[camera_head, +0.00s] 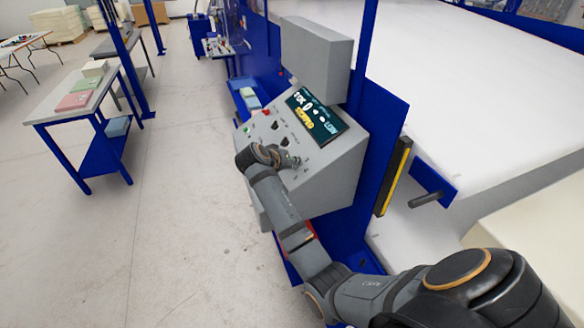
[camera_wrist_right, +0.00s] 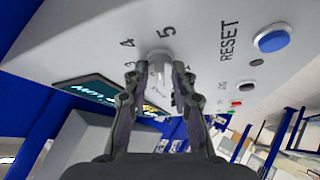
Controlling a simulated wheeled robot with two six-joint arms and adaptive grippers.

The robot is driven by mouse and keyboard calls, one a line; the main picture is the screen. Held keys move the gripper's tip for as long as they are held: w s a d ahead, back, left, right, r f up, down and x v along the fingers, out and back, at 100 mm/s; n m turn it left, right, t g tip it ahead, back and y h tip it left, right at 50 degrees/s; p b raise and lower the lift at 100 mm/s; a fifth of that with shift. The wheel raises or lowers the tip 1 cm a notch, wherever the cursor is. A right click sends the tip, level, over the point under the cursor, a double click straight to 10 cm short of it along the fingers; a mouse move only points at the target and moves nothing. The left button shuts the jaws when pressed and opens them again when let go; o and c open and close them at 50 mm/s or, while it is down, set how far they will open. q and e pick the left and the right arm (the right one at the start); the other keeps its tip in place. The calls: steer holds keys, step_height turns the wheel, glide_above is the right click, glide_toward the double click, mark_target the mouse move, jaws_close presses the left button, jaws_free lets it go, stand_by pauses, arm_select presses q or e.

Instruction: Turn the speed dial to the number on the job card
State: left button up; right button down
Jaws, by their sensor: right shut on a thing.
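The grey sloped control panel (camera_head: 325,180) stands at the machine's side, with a lit display (camera_head: 316,116) on its upper part. My right gripper (camera_head: 291,161) is at the panel's lower face. In the right wrist view, my right gripper (camera_wrist_right: 156,74) is shut on the pale speed dial (camera_wrist_right: 159,66), one finger on each side. The printed numbers 4 and 5 show beside the dial; other marks are partly hidden by the fingers. Which number the dial points to cannot be told. I cannot make out a job card. My left gripper is not in view.
In the right wrist view, a blue button (camera_wrist_right: 273,39) sits near the word RESET, with smaller controls beyond. A red button (camera_head: 266,112) is on the panel's upper left. A yellow-black bar (camera_head: 397,177) stands right of the panel.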

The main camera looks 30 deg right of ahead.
mark_target(291, 174)
steer(key=shift+w+m+g+h+b, duration=0.1)
steer(key=shift+m+g+h+b, duration=0.3)
steer(key=shift+m, duration=0.3)
steer(key=c, duration=1.4)
jaws_free()
steer(key=shift+c, duration=0.2)
step_height(291, 174, up, 10)
steer(key=shift+a, duration=0.1)
